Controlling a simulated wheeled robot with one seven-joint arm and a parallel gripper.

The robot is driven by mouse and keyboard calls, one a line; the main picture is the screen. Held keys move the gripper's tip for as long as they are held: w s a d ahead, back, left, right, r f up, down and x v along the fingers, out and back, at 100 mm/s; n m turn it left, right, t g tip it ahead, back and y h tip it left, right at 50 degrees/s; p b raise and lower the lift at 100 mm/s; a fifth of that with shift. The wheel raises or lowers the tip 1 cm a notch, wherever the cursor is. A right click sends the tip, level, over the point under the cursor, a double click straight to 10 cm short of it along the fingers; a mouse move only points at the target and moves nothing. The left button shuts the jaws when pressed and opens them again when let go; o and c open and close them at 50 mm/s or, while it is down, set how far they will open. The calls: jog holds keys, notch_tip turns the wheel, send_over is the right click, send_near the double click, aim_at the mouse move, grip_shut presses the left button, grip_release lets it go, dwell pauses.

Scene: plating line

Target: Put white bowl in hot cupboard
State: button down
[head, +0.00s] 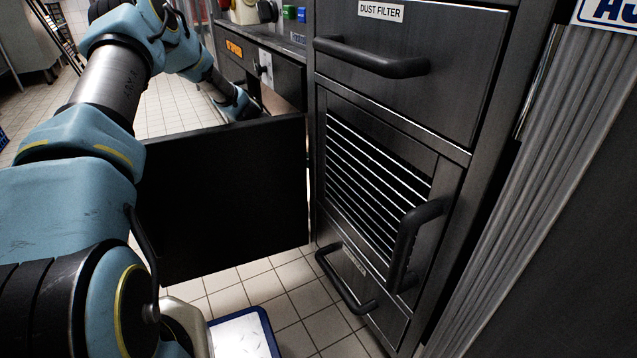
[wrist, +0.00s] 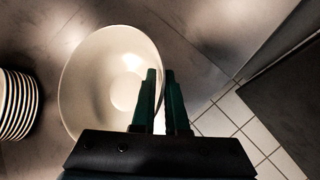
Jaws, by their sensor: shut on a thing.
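The white bowl (wrist: 88,75) shows in the wrist view, its open side facing the camera. My gripper (wrist: 162,75) is shut on the bowl's right rim, with one green finger inside the bowl and the other outside. Grey metal surfaces lie behind the bowl; I cannot tell whether its base touches them. In the head view the hot cupboard (head: 272,72) has its dark door (head: 225,190) standing open. My arm reaches over to the cupboard opening behind this door, which hides my gripper and the bowl there.
A stack of several pale plates (wrist: 20,105) stands left of the bowl. A dark panel (wrist: 285,105) and floor tiles lie to the right. The dust filter cabinet (head: 390,75) with protruding handles stands right of the open door. A blue-edged white tray-like object (head: 243,335) is low in front.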

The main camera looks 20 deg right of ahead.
notch_tip(320, 180, down, 9)
jog(key=b, duration=0.4)
jog(key=shift+f, duration=0.1)
jog(key=shift+f, duration=0.15)
jog(key=c, duration=0.9)
grip_release()
jog(key=p+v, duration=0.6)
jog(key=v, duration=0.6)
jog(key=shift+w, duration=0.1)
